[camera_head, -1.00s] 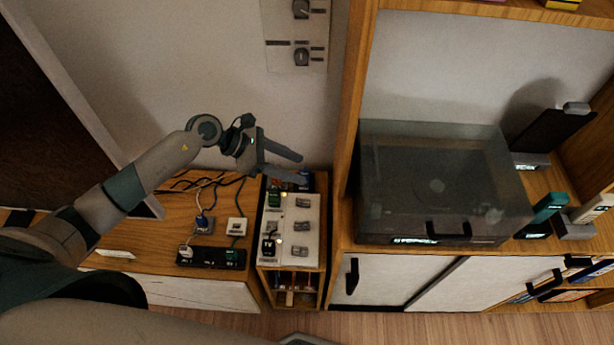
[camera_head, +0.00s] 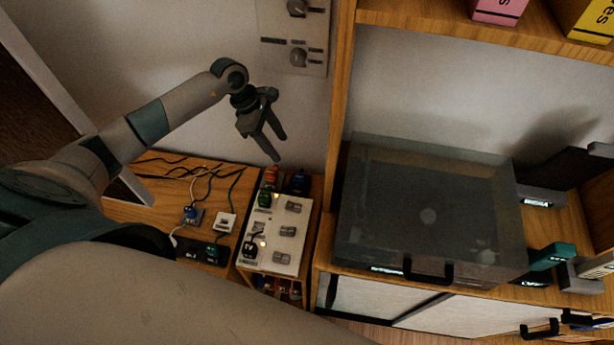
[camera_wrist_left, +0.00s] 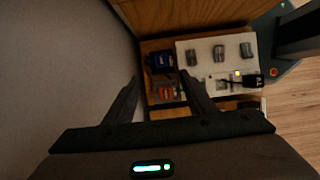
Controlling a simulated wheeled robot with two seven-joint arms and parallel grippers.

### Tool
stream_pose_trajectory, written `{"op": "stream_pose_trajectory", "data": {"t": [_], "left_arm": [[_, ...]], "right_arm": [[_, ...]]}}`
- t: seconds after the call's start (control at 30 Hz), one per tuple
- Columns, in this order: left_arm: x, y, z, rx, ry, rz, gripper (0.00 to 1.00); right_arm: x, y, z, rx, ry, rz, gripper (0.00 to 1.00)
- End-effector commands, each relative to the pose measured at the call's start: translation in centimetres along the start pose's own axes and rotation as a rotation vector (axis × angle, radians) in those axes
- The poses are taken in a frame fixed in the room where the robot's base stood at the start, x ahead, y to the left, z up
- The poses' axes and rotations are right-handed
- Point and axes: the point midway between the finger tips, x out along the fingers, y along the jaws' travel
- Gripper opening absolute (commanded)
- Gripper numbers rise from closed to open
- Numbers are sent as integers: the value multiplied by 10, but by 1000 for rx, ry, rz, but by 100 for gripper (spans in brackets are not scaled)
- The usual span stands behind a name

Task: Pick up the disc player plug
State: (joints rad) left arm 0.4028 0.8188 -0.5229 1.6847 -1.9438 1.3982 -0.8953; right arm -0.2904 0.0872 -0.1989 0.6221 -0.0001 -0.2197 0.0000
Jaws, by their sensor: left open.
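Several small plugs stand at the white socket panel (camera_head: 266,232) on the low wooden unit. I see a green plug (camera_head: 264,199), an orange plug (camera_head: 270,176), a dark blue plug (camera_head: 298,182) and a black plug with white letters (camera_head: 250,249). I cannot read which one is the disc player's. In the left wrist view the blue plug (camera_wrist_left: 160,62) and the orange plug (camera_wrist_left: 166,93) lie between and beyond my fingers. My left gripper (camera_head: 279,148) is open and empty, above and behind the panel near the wall. My right gripper is out of view.
A black power strip (camera_head: 200,251) with cabled plugs lies left of the panel, beside a white plug (camera_head: 225,222). Wall dials (camera_head: 298,57) are behind.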

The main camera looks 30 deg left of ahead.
Motion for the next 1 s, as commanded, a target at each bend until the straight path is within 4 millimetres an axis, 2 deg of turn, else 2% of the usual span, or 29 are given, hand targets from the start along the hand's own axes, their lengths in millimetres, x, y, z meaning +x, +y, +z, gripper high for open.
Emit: {"op": "stream_pose_trajectory", "data": {"t": [0.23, 0.43, 0.57, 0.8, 0.9, 1.0], "left_arm": [[0, 0, 0, 0, -1, 0, 50], [8, 0, 0, -1, -2, -1, 50], [23, 0, 0, -1, -3, -2, 50], [65, 0, 0, -1, -5, -1, 50], [82, 0, 0, -2, -4, -1, 50], [91, 0, 0, -1, -3, -1, 50]], "right_arm": [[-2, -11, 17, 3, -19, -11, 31], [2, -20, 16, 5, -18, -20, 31], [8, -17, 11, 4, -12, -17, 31], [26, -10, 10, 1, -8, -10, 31], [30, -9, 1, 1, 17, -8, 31], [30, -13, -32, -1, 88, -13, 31]]}}
